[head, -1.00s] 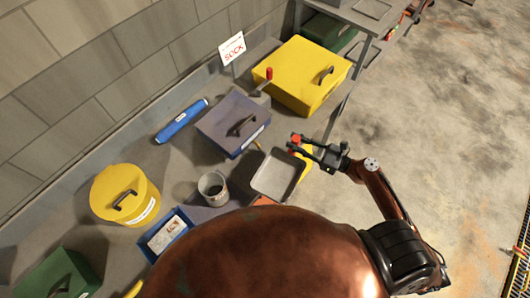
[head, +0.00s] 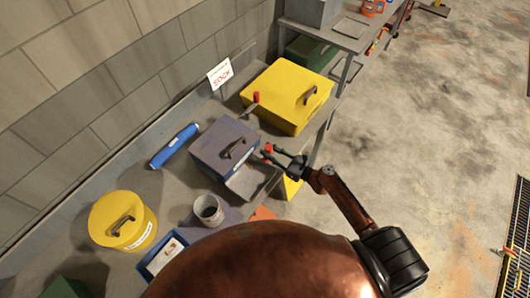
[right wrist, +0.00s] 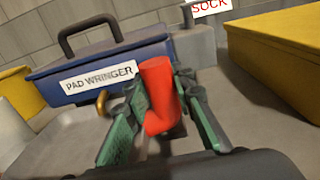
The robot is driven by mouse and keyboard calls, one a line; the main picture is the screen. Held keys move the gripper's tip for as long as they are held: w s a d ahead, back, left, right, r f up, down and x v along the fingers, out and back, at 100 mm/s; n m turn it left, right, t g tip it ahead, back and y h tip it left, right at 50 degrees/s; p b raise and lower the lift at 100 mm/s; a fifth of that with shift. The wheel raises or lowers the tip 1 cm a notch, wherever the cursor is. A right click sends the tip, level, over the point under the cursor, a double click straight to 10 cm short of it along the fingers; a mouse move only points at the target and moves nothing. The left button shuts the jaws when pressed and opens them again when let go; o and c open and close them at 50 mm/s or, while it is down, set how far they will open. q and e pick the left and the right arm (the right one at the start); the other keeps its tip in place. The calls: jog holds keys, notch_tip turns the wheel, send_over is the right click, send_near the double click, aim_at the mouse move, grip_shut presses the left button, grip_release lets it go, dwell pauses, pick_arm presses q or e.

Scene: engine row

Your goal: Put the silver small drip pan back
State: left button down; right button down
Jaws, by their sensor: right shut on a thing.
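The silver drip pan (head: 250,182) is a shallow grey tray close against the front of the blue pad wringer box (head: 226,148). Less of it shows than before; I cannot tell whether its far edge is under the box. My right gripper (head: 270,154) is at the pan's right side, shut on a red handle (right wrist: 160,95) that appears to belong to the pan. In the right wrist view the green fingers (right wrist: 163,115) stand on both sides of the red handle, and the pan's grey surface (right wrist: 55,135) lies to the left. My left gripper is not in view.
A yellow box (head: 288,97) with a handle stands behind, near a red-knobbed lever (head: 256,98). A grey cup (head: 208,210), a yellow round tin (head: 122,220), a blue roll (head: 174,146) and a blue tray (head: 162,256) share the bench. Open floor lies to the right.

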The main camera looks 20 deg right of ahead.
jog(key=shift+x, duration=0.95)
notch_tip(320, 180, down, 3)
jog(key=shift+r+b, duration=0.1)
jog(key=shift+b, duration=0.2)
jog(key=shift+f, duration=0.35)
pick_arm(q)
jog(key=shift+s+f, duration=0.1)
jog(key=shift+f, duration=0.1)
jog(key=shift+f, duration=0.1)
pick_arm(e)
jog(key=shift+f, duration=0.1)
jog(key=c, duration=1.7)
grip_release()
jog(key=shift+o, duration=0.2)
